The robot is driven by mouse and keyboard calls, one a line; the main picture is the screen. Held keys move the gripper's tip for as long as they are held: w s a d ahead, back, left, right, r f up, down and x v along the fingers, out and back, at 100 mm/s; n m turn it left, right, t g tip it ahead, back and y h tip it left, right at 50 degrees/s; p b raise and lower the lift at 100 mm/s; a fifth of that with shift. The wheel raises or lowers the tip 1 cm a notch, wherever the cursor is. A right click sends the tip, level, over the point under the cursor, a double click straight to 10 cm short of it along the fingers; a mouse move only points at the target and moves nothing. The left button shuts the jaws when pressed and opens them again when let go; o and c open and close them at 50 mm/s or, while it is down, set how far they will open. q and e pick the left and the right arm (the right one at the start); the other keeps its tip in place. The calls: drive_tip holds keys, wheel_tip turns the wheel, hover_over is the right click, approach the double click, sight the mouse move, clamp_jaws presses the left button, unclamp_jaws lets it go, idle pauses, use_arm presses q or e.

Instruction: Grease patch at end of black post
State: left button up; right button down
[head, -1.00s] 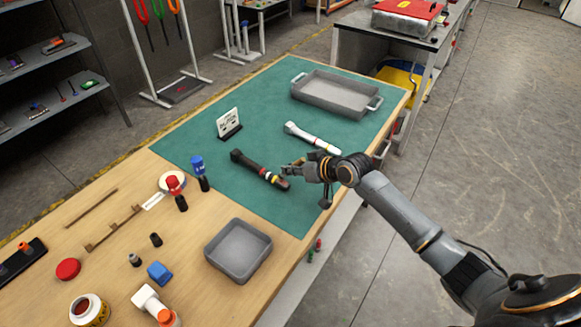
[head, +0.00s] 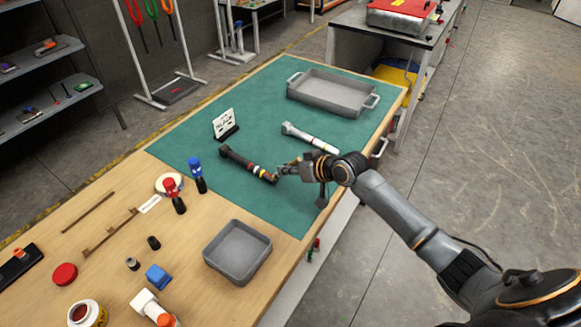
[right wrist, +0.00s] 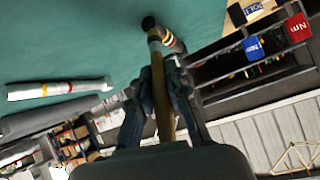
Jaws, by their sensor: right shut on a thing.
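The black post (head: 238,159) lies on the green mat (head: 290,205). It has a thick head at its upper left end and red, white and yellow bands near its right end. My right gripper (head: 281,170) is beside that banded end. In the right wrist view, my right gripper (right wrist: 166,97) is shut on a slim tan stick (right wrist: 158,75). The stick points toward the black post, whose bands (right wrist: 168,40) show beside its far part. I cannot tell whether its tip touches the post. No grease patch can be made out. My left gripper is not in view.
A white post (head: 309,137) lies behind the gripper, near a grey handled tray (head: 333,108). A small sign (head: 225,126) stands behind the black post. Blue-capped (head: 198,176) and red-capped (head: 174,196) bottles stand left. A grey bin (head: 238,275) sits in front.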

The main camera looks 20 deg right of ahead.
drive_tip(key=shift+w+a, duration=0.5)
drive_tip(key=shift+w, duration=0.1)
drive_tip(key=r+p, duration=0.2)
drive_tip(key=r, duration=0.1)
drive_tip(key=shift+w+a+r, duration=0.15)
drive_tip(key=shift+w, duration=0.2)
drive_tip(key=shift+s+d+r+p, duration=0.15)
drive_tip(key=shift+s+r+p, duration=0.1)
drive_tip(key=shift+r+p, duration=0.4)
drive_tip(key=shift+s+d+r+p, duration=0.1)
drive_tip(key=shift+s+r+p, duration=0.1)
drive_tip(key=shift+r+p, duration=0.65)
drive_tip(key=shift+r, duration=0.1)
drive_tip(key=shift+w+a+r+p, duration=0.1)
drive_tip(key=shift+w+r+p, duration=0.1)
drive_tip(key=shift+r+p, duration=0.7)
drive_tip(key=shift+r, duration=0.2)
drive_tip(key=shift+s, duration=0.15)
